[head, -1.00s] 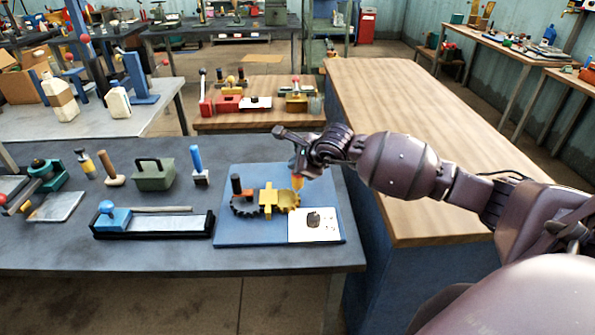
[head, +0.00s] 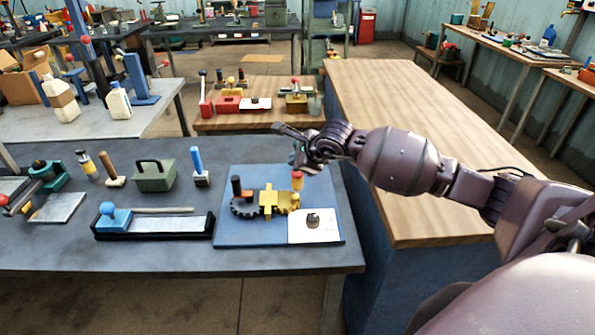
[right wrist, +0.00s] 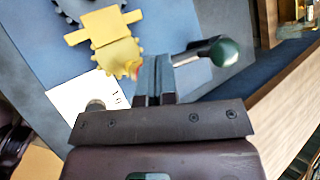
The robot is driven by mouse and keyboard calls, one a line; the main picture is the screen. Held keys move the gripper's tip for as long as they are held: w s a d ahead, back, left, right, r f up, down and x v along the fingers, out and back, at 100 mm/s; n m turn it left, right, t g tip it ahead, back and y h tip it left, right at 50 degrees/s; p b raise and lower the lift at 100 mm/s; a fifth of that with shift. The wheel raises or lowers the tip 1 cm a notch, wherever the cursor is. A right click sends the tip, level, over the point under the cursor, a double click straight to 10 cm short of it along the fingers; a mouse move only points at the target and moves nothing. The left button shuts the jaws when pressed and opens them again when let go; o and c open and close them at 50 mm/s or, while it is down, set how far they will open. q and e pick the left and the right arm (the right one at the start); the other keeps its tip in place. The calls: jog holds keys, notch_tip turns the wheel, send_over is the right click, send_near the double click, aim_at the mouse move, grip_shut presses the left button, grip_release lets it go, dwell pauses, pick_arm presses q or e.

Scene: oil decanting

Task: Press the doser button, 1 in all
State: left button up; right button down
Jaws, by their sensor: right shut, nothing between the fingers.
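My right gripper (head: 297,158) is above the right part of a blue board (head: 228,226) on the dark bench, its fingers shut with nothing between them. In the right wrist view the closed fingers (right wrist: 156,75) point toward the yellow gear piece. A small red-topped yellow piece (head: 297,178) stands just under the fingers in the head view; I cannot tell for sure whether its red top is the doser button. Yellow and dark gears (head: 268,200) and a white plate with a dark knob (head: 313,219) are also on the board. My left gripper is not in view.
A dark post (head: 237,186) rises from the board's left. A blue-handled brush (head: 198,165), a green box (head: 154,176) and a black tray (head: 153,222) stand left. In the wrist view, a green-ended dark handle (right wrist: 221,51) lies right of the fingers. The wooden bench (head: 420,140) is largely clear.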

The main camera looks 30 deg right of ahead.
jog(key=shift+r+p, duration=0.7)
jog(key=shift+r, duration=0.85)
jog(key=shift+r+p, duration=0.4)
jog(key=shift+r, duration=0.6)
